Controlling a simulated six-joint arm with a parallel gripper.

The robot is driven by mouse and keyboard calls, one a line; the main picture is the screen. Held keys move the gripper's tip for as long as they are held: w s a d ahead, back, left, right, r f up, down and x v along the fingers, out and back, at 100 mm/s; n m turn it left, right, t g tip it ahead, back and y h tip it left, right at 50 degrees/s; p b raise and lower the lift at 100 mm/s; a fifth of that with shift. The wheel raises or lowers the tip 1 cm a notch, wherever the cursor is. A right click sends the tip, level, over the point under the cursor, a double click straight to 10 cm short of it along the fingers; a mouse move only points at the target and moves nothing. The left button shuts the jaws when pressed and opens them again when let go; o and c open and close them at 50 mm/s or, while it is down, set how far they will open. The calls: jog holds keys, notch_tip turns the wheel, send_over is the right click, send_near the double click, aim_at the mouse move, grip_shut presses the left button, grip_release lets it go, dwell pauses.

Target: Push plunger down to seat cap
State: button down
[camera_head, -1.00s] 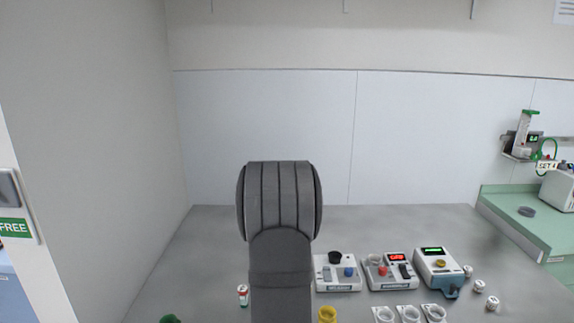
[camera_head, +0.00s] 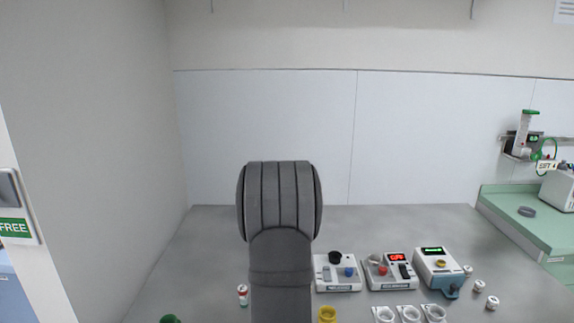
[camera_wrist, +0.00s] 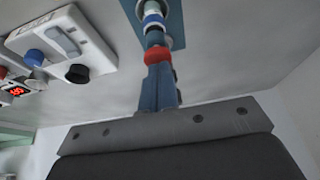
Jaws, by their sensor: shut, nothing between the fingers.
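In the wrist view, my gripper (camera_wrist: 158,82) is shut, its narrow blue-grey fingers held together with nothing seen between them. The fingertips are at a red knob (camera_wrist: 157,55), which looks like the top of the plunger; I cannot tell whether they touch it. Beyond the knob is an upright stack with dark, white and blue rings (camera_wrist: 154,22), on a blue base plate (camera_wrist: 174,30). The cap cannot be made out. In the head view, my arm hides the gripper and the plunger.
A device with a black knob (camera_head: 335,258) stands right of my arm, beside one with a red display (camera_head: 397,258) and one with a green display (camera_head: 433,251). A small vial (camera_head: 242,295) stands left. White cups (camera_head: 408,313) and a yellow part (camera_head: 327,315) are in front. The back table is clear.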

notch_tip(320, 180, up, 7)
jog(key=shift+r, duration=0.2)
dwell(0.6)
jog(key=shift+f, duration=3.55)
jog(key=shift+r, duration=0.1)
jog(key=shift+r, duration=1.9)
jog(key=shift+f, duration=2.05)
